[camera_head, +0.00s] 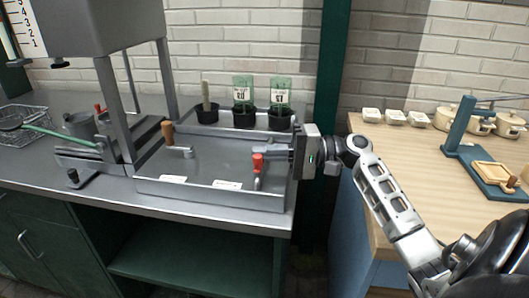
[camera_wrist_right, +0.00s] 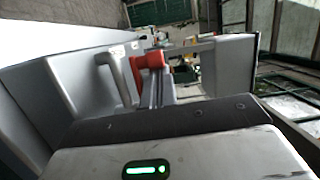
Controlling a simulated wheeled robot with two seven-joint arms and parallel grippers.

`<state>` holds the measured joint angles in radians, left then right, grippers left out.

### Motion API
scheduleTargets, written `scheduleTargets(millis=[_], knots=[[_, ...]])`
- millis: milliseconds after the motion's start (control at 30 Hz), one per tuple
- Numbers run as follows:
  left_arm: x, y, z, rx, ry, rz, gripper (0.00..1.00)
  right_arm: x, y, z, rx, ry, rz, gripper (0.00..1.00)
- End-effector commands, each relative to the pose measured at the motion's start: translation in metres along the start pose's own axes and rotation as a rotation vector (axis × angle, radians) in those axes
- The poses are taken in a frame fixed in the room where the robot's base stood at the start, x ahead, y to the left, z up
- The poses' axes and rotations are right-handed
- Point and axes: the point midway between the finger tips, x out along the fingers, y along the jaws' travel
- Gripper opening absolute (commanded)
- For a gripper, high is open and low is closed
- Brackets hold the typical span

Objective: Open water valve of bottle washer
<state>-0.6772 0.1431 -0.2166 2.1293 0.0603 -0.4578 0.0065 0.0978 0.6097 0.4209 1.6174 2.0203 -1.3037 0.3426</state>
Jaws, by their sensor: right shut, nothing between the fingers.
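The bottle washer is a grey metal basin (camera_head: 210,195) on the steel counter. A red valve handle (camera_head: 258,163) stands on a grey stem near its front right. It also shows in the wrist view (camera_wrist_right: 153,61), just beyond my fingertips. A lever with a wooden knob (camera_head: 168,132) stands at the basin's left. My right gripper (camera_head: 268,151) reaches in from the right, shut and empty, with its fingertips beside the red handle. I cannot tell whether they touch it. In the wrist view the closed fingers (camera_wrist_right: 157,82) point at the handle. My left gripper is not in view.
Two green bottles (camera_head: 243,88) (camera_head: 280,92) and a wooden-handled brush (camera_head: 206,92) stand in black cups along the basin's back. A grey machine (camera_head: 100,25) rises at the left. A wooden table (camera_head: 410,160) with cups and pots is at the right, beyond a green post.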

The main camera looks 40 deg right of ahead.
Motion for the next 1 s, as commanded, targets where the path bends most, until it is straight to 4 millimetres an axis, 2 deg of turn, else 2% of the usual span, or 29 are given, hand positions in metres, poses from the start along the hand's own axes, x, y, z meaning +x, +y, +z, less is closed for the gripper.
scheduleTargets(millis=[167, 333, 500, 700, 833, 1000], knots=[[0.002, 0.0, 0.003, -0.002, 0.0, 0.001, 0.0, 0.002, 0.001, -0.007, -0.001, 0.002, 0.0, 0.0], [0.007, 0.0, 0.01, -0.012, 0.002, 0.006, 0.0, 0.007, 0.001, -0.028, -0.002, 0.011, -0.002, 0.0], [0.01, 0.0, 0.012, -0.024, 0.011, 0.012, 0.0, -0.037, 0.003, -0.034, 0.001, 0.014, 0.003, 0.0], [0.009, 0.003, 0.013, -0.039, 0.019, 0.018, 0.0, -0.073, 0.002, -0.04, 0.0, 0.012, 0.002, 0.0], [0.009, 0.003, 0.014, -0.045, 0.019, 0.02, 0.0, -0.086, 0.001, -0.042, 0.0, 0.011, 0.0, 0.0], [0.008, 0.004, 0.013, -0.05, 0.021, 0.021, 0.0, -0.092, 0.0, -0.042, 0.0, 0.01, 0.0, 0.0]])
